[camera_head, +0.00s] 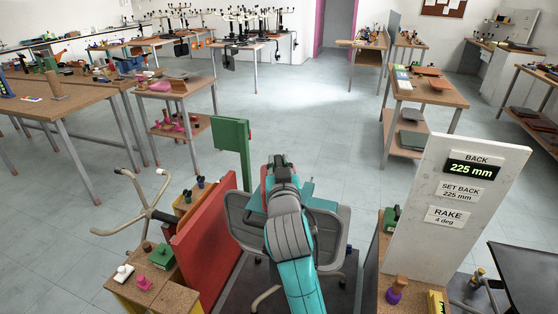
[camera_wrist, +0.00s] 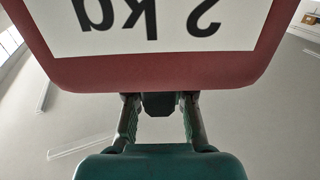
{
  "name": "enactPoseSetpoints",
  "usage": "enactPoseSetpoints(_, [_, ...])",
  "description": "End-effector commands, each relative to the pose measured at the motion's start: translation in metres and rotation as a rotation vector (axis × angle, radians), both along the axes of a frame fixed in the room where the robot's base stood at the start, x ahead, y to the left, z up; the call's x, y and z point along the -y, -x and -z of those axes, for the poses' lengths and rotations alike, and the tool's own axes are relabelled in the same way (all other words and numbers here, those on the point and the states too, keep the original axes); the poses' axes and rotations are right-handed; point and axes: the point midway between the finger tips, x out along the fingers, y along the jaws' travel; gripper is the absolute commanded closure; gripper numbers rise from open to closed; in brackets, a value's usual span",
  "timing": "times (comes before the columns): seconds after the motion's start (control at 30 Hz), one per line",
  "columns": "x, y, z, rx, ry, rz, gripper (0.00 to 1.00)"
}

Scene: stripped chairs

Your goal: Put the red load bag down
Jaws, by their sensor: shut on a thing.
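The red load bag (camera_wrist: 160,72) fills the top of the wrist view, with a white label (camera_wrist: 155,25) reading "2 kg" upside down. My gripper (camera_wrist: 160,105) is shut on the bag at its near edge; the exact grip is partly hidden by the bag. In the head view my teal and grey arm reaches forward over a grey chair (camera_head: 242,222), and the bag is mostly hidden behind the arm, with only a red sliver beside it. I cannot tell whether the bag touches anything below.
A red panel (camera_head: 205,235) and green post (camera_head: 232,145) stand left of the chair. A white board (camera_head: 455,205) reading "BACK 225 mm" and "RAKE 4 deg" stands right. A metal chair base (camera_head: 148,205) lies at left. Open floor (camera_head: 310,115) lies beyond, between benches.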

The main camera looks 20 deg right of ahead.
Motion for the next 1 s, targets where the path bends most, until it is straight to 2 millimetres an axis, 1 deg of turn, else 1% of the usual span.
enactPoseSetpoints(0.03, [0.0,0.001,-0.005,0.011,0.001,0.0,1.0])
enactPoseSetpoints(0.17, [0.0,0.001,-0.003,0.011,0.001,0.0,1.0])
enactPoseSetpoints(0.2, [0.0,0.0,0.002,0.0,0.0,0.0,0.7])
enactPoseSetpoints(0.27, [0.0,0.0,0.001,0.0,0.0,0.0,0.55])
enactPoseSetpoints(0.3, [0.0,0.0,0.001,0.0,0.0,0.0,0.52])
enactPoseSetpoints(0.67, [-0.001,0.002,0.0,-0.001,0.0,-0.001,0.52])
enactPoseSetpoints(0.77, [-0.004,0.012,0.0,0.0,-0.001,-0.001,0.52])
enactPoseSetpoints(0.87, [-0.008,0.029,0.0,-0.001,-0.001,-0.003,0.52])
enactPoseSetpoints(1.0, [-0.015,0.057,0.0,0.0,0.0,-0.003,0.52])
